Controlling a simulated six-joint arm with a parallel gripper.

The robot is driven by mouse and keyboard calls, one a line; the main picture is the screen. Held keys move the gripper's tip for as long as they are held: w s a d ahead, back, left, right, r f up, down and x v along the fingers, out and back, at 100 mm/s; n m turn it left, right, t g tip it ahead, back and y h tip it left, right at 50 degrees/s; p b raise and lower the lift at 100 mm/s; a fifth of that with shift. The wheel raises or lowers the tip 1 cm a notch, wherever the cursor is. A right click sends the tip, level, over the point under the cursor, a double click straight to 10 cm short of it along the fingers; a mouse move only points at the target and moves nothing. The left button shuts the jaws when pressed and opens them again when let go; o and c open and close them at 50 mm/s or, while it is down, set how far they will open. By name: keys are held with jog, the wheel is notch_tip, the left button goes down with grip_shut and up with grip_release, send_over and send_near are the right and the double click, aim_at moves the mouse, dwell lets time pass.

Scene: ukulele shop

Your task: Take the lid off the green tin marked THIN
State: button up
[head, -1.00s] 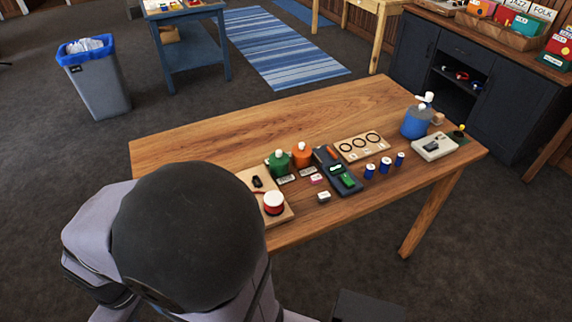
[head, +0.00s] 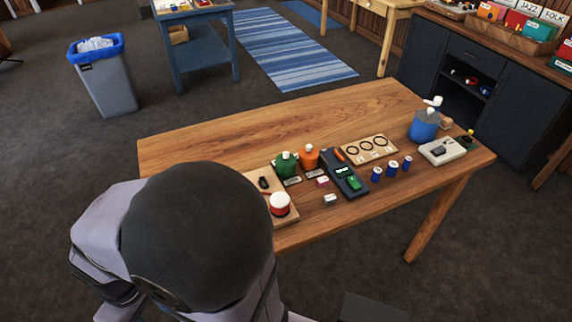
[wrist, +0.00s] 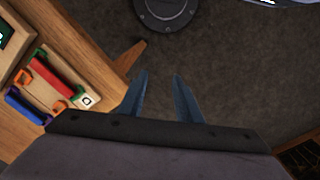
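A green tin (head: 286,166) with a pale knob on top stands upright on the wooden table (head: 210,140) in the head view, beside a similar orange tin (head: 308,158). Its lid appears to be on. Small label cards lie in front of both tins, but their words are too small to read. My gripper (wrist: 162,75) shows in the wrist view with its two blue fingers apart and nothing between them. It points at dark floor beside a wooden edge, away from the tins. In the head view my arm hides the gripper.
Near the tins are a board with a red-and-white pot (head: 280,204), a dark tray (head: 345,174), several blue cylinders (head: 392,167), a ring board (head: 369,149) and a large blue bottle (head: 424,126). The table's far left is bare. A coloured rack (wrist: 45,85) shows in the wrist view.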

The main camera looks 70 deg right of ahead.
jog(key=shift+o, duration=0.9)
